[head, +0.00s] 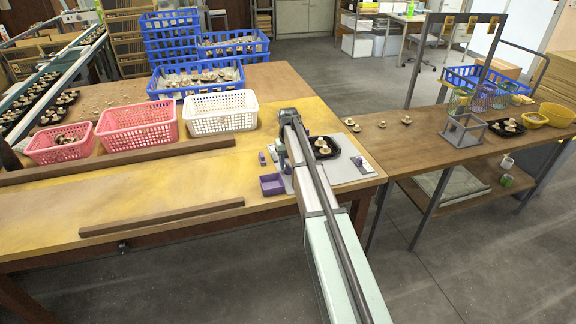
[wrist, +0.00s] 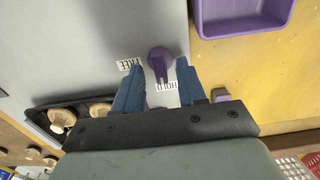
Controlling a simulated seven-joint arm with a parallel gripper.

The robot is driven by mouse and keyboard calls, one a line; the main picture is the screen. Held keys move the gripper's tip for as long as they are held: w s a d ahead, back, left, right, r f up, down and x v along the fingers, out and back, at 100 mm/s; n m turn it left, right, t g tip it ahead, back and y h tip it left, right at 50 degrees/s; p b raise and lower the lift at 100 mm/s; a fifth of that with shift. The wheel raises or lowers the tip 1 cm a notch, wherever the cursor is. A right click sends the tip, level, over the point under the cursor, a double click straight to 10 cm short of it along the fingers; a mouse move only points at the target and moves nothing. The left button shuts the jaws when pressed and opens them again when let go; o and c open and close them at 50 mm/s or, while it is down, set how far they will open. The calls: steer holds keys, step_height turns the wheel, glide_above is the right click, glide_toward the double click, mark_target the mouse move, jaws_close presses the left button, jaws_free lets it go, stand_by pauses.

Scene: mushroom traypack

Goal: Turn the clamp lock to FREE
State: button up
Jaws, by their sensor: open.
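The clamp lock is a purple knob (wrist: 159,60) on the grey board (wrist: 98,45) in the wrist view. Its narrow pointer aims down the picture at the HOLD label (wrist: 167,87). The FREE label (wrist: 130,64) is left of the knob; both labels appear upside down. My gripper (wrist: 157,68) has its two blue fingers apart, one on each side of the knob, with gaps visible. I cannot tell how far the fingertips are above the board. In the head view, my arm covers much of the board (head: 347,172).
A purple bin (wrist: 243,34) lies right of the knob; it also shows in the head view (head: 272,185). A black tray (wrist: 42,120) with mushrooms is at the lower left of the wrist view. A white basket (head: 220,112) stands behind on the table.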

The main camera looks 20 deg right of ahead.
steer(key=shift+f, duration=0.65)
jaws_close()
